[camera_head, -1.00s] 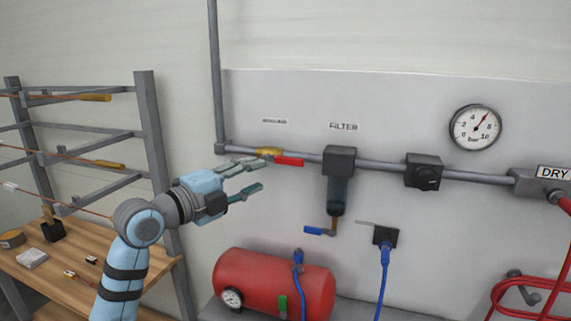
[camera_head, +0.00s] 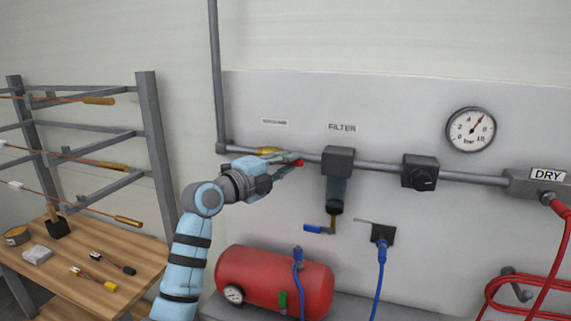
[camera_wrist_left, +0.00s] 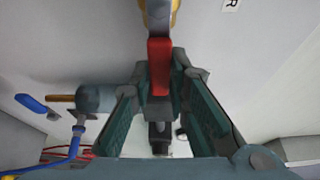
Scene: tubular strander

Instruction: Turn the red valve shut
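The red valve handle (camera_head: 299,163) is on the brass valve (camera_head: 268,150) in the wall pipe, left of the filter. It lies along the pipe, and most of it is hidden behind my left gripper (camera_head: 291,158). In the left wrist view the red handle (camera_wrist_left: 159,65) runs between the far ends of the two green fingers of the left gripper (camera_wrist_left: 160,80). The fingers are apart, one on each side of the handle. I cannot tell whether either touches it. My right gripper is not in view.
The filter (camera_head: 337,180) with a blue drain lever (camera_head: 318,230) hangs right of the gripper. A black regulator (camera_head: 420,172) and a gauge (camera_head: 471,129) are further right. A red tank (camera_head: 275,280) stands below. A wooden table (camera_head: 85,265) and grey rack (camera_head: 158,150) are at left.

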